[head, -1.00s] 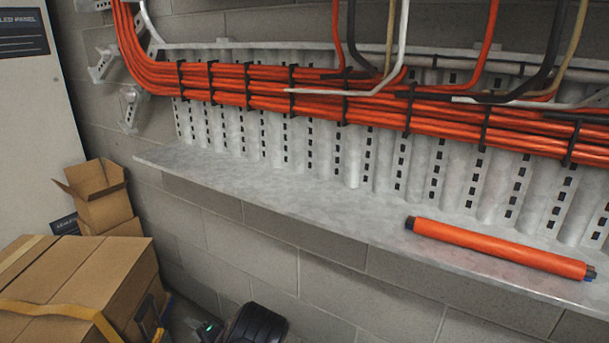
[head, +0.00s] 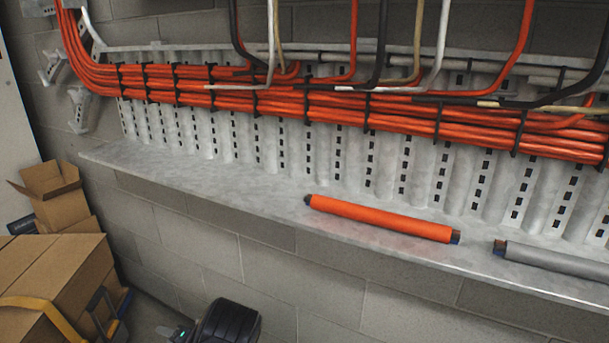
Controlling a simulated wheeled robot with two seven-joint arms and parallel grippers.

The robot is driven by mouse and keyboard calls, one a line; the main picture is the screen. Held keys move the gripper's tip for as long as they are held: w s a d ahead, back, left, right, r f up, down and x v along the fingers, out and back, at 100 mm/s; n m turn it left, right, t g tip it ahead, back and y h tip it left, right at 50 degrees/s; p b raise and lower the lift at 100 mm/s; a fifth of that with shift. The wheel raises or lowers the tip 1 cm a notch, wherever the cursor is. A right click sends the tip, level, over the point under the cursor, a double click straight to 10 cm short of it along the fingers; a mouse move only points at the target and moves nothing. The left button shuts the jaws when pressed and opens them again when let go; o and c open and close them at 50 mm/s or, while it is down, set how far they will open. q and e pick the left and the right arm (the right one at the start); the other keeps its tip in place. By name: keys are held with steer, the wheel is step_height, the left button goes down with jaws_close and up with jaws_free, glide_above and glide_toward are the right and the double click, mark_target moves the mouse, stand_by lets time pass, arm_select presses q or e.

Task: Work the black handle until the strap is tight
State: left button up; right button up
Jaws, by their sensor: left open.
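A yellow strap (head: 42,304) runs over a cardboard box (head: 62,262) at the lower left of the head view. A small dark ratchet with a raised handle (head: 98,299) sits at the box's right side, near the strap. Its lower part is cut off by the picture's edge, and I cannot tell how tight the strap is. My left gripper (head: 172,333) is at the bottom edge, right of the ratchet and apart from it. It is open and only partly in the picture; its fingers are hard to make out. My right gripper is not in view.
A metal shelf (head: 220,188) runs along the block wall, carrying an orange roll (head: 380,218) and a grey roll (head: 560,260). Orange cables (head: 330,108) run above it. An open small box (head: 55,198) stands behind the strapped box. The floor beside the box is mostly hidden.

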arm_select(q)
steer(key=s+a+r+n+g+h, duration=0.1)
steer(key=s+r+n+g+h, duration=0.4)
steer(key=s+n, duration=0.4)
steer(key=s+a+r+n+g+h, duration=0.1)
steer(key=s+r+n+g+h, duration=0.1)
steer(key=s+r+n, duration=0.75)
steer(key=s+d+r+n+t+h, duration=0.3)
steer(key=s+d+r+n+h, duration=0.3)
steer(key=s+d+n, duration=0.4)
steer(key=s+d+r+n+t+h, duration=0.45)
steer(key=s+d+r+n, duration=0.2)
steer(key=d+n, duration=0.35)
step_height(320, 180, up, 34)
steer(key=n+p, duration=0.1)
steer(key=p, duration=3.3)
steer(key=shift+s+a+f+g+h, duration=0.25)
steer(key=shift+s+a+g+h, duration=0.1)
steer(key=shift+s+a+g, duration=0.1)
steer(key=shift+n, duration=0.25)
